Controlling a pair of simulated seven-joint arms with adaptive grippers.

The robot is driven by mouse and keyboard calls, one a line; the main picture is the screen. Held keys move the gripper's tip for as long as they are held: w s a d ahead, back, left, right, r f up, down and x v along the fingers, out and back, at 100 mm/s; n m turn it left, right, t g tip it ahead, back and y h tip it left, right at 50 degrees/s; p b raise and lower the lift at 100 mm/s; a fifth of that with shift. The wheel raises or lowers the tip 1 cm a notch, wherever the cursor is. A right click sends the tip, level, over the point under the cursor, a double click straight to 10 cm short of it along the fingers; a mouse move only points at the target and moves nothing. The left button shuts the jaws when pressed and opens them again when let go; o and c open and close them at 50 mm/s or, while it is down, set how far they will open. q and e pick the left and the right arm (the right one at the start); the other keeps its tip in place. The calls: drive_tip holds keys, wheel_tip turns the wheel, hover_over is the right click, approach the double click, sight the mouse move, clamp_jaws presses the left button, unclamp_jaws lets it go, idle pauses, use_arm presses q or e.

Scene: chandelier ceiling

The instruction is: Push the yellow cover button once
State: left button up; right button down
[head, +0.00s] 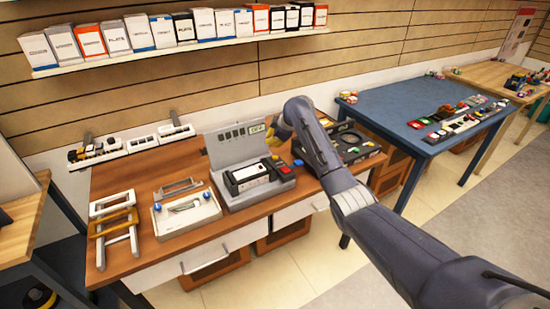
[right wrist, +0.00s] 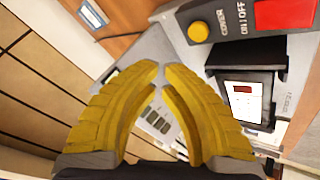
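The yellow cover button (right wrist: 198,32) is a round knob labelled COVER on a dark grey panel in the right wrist view. It lies above and right of my right gripper's tips, apart from them. My right gripper (right wrist: 160,72) has yellow fingers whose tips come together with nothing between them. In the head view the right gripper (head: 281,132) is above the back of the grey device (head: 229,193). The device's lid (head: 226,152) stands raised. I cannot make out the yellow button in the head view. My left gripper is not in view.
A red ON/OFF switch (right wrist: 285,13) sits right beside the yellow button. A tray with tools (head: 186,222), a wooden frame (head: 115,228) and a dark case (head: 352,146) flank the device on the brown table. A shelf of boxes (head: 185,43) runs behind.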

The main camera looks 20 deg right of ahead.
drive_tip(key=shift+f, duration=1.9)
drive_tip(key=shift+f, duration=0.95)
idle(1.1)
drive_tip(key=shift+r, duration=0.95)
drive_tip(key=shift+r, duration=2.5)
